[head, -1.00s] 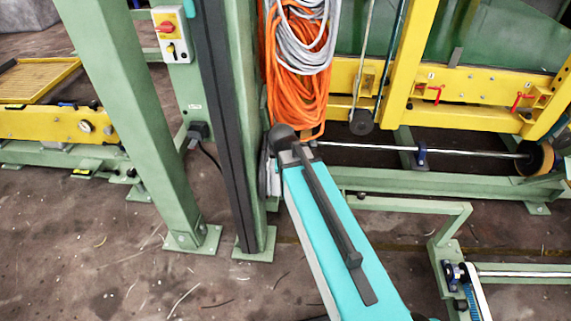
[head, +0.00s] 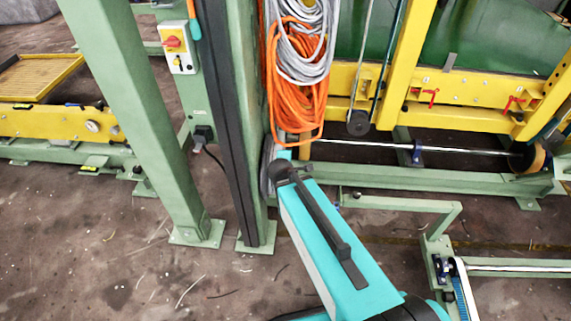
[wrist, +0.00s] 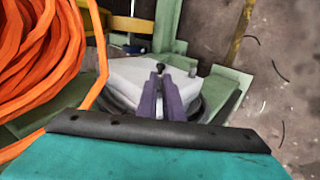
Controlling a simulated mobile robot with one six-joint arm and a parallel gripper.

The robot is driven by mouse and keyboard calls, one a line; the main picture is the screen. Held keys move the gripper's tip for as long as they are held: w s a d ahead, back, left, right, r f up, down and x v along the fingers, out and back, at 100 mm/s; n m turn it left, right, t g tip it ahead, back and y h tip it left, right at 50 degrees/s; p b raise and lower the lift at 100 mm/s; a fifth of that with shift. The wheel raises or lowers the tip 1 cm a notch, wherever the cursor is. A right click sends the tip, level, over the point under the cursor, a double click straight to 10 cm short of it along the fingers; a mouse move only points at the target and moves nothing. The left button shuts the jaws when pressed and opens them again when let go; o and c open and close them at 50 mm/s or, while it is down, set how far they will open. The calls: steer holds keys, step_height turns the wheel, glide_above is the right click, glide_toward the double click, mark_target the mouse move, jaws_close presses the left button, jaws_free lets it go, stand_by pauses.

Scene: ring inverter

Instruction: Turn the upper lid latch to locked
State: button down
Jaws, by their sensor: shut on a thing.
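In the wrist view my gripper (wrist: 159,76) shows as two purple-grey fingers, close together on a small dark upright part (wrist: 158,69), which looks like a latch knob. Most of this part is hidden between the fingers. It stands in front of or on a pale grey angular housing (wrist: 125,78). I cannot tell which way the latch is turned. In the head view my teal arm hides the gripper and the latch behind the green column.
Orange cable coils (head: 297,105) hang close beside the arm; they also fill the left of the wrist view (wrist: 40,55). Red handles (head: 431,96) sit on the yellow beam at right.

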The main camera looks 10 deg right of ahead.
steer(key=shift+s+a+f+t+h+p, duration=0.15)
steer(key=shift+t+p, duration=0.3)
steer(key=shift+p, duration=0.3)
steer(key=shift+d+f+t+h+p, duration=0.15)
steer(key=shift+t+p, duration=0.3)
steer(key=shift+p, duration=0.25)
steer(key=shift+r, duration=0.1)
steer(key=c, duration=1.9)
jaws_free()
steer(key=shift+s+a+r+p, duration=0.15)
steer(key=shift+r+p, duration=0.15)
steer(key=shift+p, duration=0.25)
steer(key=p+v, duration=1.3)
steer(key=p, duration=0.8)
steer(key=shift+s, duration=0.1)
